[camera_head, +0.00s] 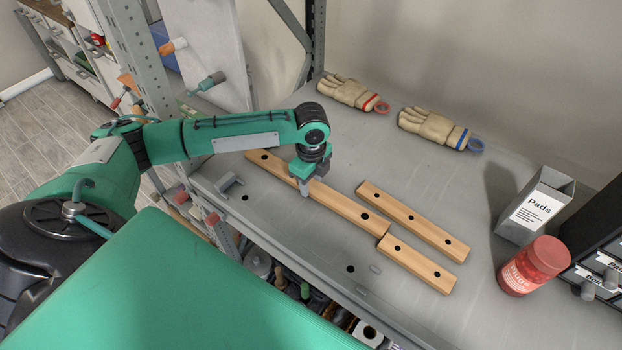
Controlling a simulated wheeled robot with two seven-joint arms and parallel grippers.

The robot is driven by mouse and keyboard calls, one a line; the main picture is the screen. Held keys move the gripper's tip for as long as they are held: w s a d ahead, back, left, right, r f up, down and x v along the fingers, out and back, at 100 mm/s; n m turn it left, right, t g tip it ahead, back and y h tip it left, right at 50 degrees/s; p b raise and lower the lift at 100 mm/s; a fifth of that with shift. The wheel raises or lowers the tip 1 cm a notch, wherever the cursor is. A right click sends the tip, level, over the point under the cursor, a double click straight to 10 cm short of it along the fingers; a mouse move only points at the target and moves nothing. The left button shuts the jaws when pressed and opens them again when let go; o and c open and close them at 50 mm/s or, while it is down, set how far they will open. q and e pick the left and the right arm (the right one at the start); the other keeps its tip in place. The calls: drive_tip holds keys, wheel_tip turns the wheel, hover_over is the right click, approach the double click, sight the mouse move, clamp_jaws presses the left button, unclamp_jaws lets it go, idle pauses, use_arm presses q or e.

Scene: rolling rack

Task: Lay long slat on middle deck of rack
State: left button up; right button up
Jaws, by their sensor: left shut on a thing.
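The long wooden slat (345,207) with dark holes lies along the front part of a grey rack deck (330,130), running from upper left to lower right. My left gripper (304,188) comes down from above and is shut on this slat, left of its middle. I cannot tell whether the slat touches the deck or hangs just above it. A mid-length slat (412,220) lies behind its right part. A short slat (416,263) lies off its right end, very close to it. The fingertips are partly hidden. My right gripper is not in view.
Two work gloves (346,92) (436,128) lie at the back. A "Pads" box (535,210), a red jar (534,266) and a dark drawer unit (600,250) stand at the right. A grey bracket (229,184) sits at the front left. Rack uprights (137,75) (317,40) rise at the left.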

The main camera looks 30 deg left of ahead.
sight(312, 185)
use_arm(q)
drive_tip(key=shift+f, duration=0.1)
drive_tip(key=o, duration=1.1)
wheel_tip(312, 185, up, 12)
drive_tip(key=b, duration=0.3)
drive_tip(key=shift+b, duration=0.3)
